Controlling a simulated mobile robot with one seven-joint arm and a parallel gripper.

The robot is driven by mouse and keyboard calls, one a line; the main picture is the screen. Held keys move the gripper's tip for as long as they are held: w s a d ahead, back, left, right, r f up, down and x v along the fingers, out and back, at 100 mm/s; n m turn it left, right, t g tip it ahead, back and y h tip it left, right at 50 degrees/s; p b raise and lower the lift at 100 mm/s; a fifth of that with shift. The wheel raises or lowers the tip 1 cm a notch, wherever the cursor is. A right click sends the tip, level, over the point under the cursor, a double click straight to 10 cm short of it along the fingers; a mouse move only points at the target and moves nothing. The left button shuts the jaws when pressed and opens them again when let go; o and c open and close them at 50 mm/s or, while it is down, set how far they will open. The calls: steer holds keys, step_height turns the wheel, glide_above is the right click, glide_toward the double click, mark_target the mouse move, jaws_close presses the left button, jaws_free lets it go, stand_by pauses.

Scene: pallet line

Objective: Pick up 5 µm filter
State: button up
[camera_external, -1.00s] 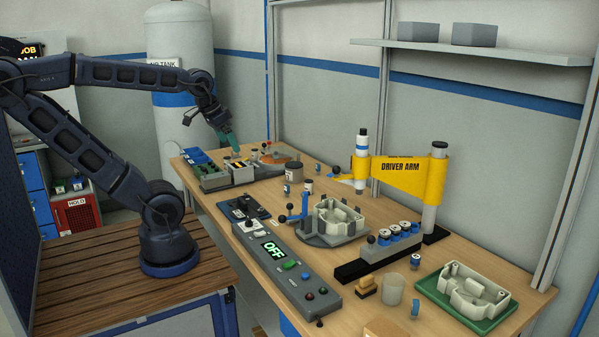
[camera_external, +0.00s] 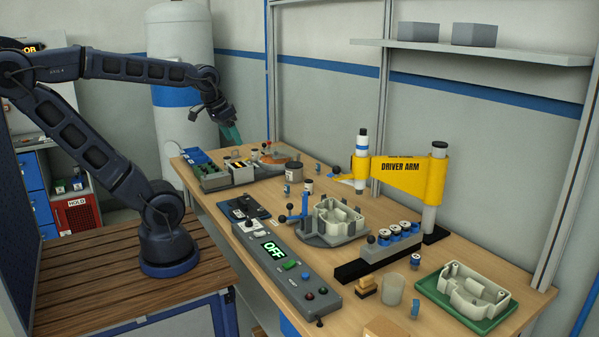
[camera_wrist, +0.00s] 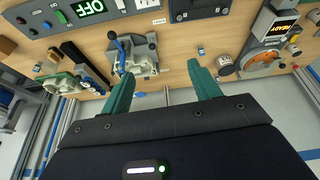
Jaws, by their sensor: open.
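My gripper (camera_external: 231,133) is open and empty, raised above the far left end of the bench. Its two green fingers spread apart in the wrist view (camera_wrist: 160,70). I cannot read which part is the 5 µm filter. Small blue-and-white cylinders (camera_external: 397,233) stand in a row in a grey rack under the yellow driver arm. A similar single cylinder (camera_external: 415,261) stands on the bench to their right.
The yellow driver arm (camera_external: 408,176) stands over the bench's right half. A pale housing (camera_external: 340,218) sits in a mid-bench fixture, another (camera_external: 473,290) on a green tray. The control panel (camera_external: 275,255) reads OFF. Dark-lidded jars (camera_external: 308,186) stand farther back.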

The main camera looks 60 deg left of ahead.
steer(key=w+a+n+g, duration=0.2)
steer(key=w+a+n, duration=0.5)
steer(key=w+a, duration=1.2)
steer(key=n+g, duration=0.2)
steer(key=n, duration=0.8)
glide_above(228, 161)
steer(key=w, duration=0.1)
steer(key=f, duration=2.2)
steer(key=shift+a+f, duration=0.1)
steer(key=shift+a, duration=0.3)
steer(key=shift+a+f, duration=0.1)
steer(key=shift+f, duration=0.15)
step_height(228, 161, down, 5)
steer(key=shift+s+f, duration=0.1)
steer(key=shift+f, duration=0.05)
steer(key=shift+s+a+f, duration=0.15)
steer(key=shift+f, duration=1.15)
steer(key=shift+s+a+f, duration=0.1)
steer(key=shift+f, duration=1.2)
